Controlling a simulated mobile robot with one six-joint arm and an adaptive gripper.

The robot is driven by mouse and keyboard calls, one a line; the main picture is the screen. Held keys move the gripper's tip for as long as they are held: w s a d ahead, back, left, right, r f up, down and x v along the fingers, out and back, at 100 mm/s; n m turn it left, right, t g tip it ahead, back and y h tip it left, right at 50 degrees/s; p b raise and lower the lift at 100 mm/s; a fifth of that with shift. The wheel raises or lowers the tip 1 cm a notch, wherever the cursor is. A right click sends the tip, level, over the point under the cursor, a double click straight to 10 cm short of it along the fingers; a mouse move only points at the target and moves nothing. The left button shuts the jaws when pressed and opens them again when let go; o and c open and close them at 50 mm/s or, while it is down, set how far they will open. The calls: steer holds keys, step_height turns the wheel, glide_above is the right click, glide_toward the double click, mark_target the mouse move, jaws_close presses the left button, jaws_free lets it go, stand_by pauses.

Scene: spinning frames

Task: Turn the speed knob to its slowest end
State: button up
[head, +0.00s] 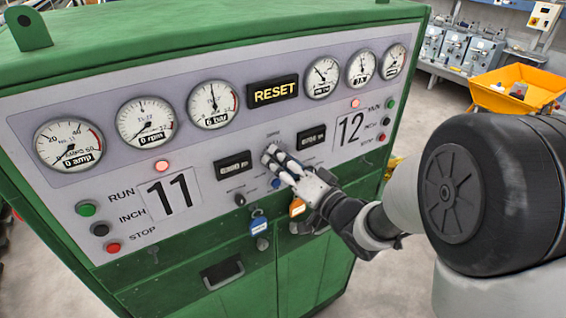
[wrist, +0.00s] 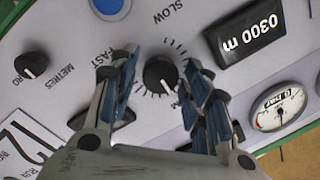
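The speed knob (wrist: 160,75) is a round black knob with a ring of tick marks on the grey panel in the wrist view. The word FAST is to its left and SLOW above it. A pale line on the knob seems to point down and slightly right in that view. My gripper (wrist: 163,82) has its two blue-padded fingers on either side of the knob, open, with a small gap showing at each side. In the head view my gripper (head: 275,158) reaches the middle of the panel and hides the knob.
Around the knob are a blue button (wrist: 110,5), a second black knob (wrist: 32,65) and a counter reading 0300 m (wrist: 248,30). Below my gripper in the head view hang a blue tag (head: 259,224) and an orange tag (head: 297,207). A yellow bin (head: 515,88) stands behind at right.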

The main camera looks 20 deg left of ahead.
steer(key=c, duration=0.8)
steer(key=shift+n+b, duration=0.3)
steer(key=shift+b, duration=0.05)
